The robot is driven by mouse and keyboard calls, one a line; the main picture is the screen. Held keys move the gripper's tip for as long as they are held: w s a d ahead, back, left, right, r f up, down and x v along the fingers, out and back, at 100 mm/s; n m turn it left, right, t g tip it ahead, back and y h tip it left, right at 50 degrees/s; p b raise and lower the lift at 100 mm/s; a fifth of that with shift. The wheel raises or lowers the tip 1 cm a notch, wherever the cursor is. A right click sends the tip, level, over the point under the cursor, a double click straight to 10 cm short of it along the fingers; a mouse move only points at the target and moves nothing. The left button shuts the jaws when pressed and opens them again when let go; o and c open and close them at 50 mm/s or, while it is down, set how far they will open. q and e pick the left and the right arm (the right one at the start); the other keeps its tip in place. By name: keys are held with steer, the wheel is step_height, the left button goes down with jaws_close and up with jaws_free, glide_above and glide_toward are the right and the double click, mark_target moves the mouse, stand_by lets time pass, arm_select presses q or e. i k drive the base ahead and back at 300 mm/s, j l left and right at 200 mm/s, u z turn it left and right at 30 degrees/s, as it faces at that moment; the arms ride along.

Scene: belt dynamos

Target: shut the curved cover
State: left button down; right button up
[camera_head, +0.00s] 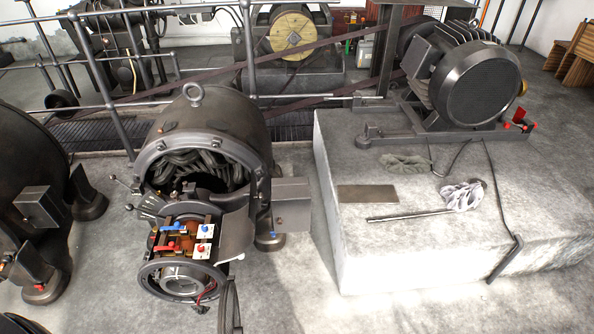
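The dynamo (218,121) stands on the floor left of centre, a dark round housing with a lifting ring on top. Its front is open, showing the windings inside and a block with red and blue handles (181,238). A curved dark metal plate (236,234), which looks like the curved cover, hangs at the right side of this opening, swung away from it. The opening is uncovered. Its hinge is not clear to see. Neither of my grippers is in view.
A concrete plinth (375,263) fills the right side, with a motor (477,84), a flat metal plate (367,194), a rod and crumpled cloths on it. Another dark machine (22,170) stands at the left edge. Railings and belts lie behind. Bare floor shows around the dynamo.

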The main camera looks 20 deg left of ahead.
mark_target(239, 228)
steer(key=i+u, duration=0.25)
steer(key=u, duration=0.2)
steer(key=i+l+u, duration=0.15)
steer(key=u, duration=0.25)
steer(key=i+l+u, duration=0.2)
steer(key=u, duration=0.25)
steer(key=i+l+u, duration=0.1)
steer(key=l+u, duration=0.2)
steer(key=l, duration=0.3)
steer(key=l+u, duration=0.3)
steer(key=l, duration=0.25)
